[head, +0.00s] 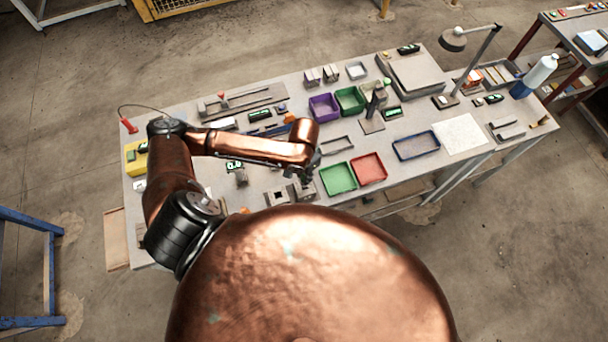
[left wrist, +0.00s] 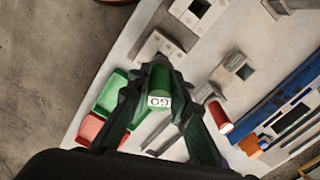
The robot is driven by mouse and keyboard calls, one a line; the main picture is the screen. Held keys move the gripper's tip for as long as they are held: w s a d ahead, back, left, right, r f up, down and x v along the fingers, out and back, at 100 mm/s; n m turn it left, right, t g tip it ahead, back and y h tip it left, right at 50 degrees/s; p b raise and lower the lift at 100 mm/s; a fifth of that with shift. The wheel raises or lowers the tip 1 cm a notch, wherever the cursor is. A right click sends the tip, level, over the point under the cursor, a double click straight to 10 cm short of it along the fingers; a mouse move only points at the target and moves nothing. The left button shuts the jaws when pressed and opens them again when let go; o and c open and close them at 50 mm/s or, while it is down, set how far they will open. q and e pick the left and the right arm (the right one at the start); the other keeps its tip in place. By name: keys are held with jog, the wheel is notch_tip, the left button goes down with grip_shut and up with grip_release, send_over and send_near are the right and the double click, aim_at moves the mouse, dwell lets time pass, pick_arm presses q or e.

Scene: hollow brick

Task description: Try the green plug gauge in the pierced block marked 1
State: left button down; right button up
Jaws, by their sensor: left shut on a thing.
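The green plug gauge (left wrist: 160,80) is held upright-looking between the dark fingers of my left gripper (left wrist: 158,100) in the left wrist view. It has a white label with dark characters. In the head view my left gripper (head: 309,170) is over the front of the bench, mostly behind its own arm. A grey pierced block (left wrist: 150,48) lies just beyond the gauge, partly hidden by it. Another grey block with a square hole (left wrist: 197,12) lies farther off. In the head view blocks (head: 277,198) sit near the front edge. I cannot read which is marked 1. My right gripper does not show.
A green tray (head: 338,179) and a red tray (head: 369,168) stand right of my gripper. The bench (head: 190,108) is cluttered toward the back.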

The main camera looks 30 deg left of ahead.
pick_arm(q)
jog(key=shift+f, duration=0.5)
dwell(0.6)
jog(key=shift+f, duration=0.4)
dwell(1.6)
jog(key=shift+r, duration=0.1)
jog(key=shift+r+p, duration=2.55)
jog(key=shift+p, duration=0.55)
jog(key=shift+f, duration=0.1)
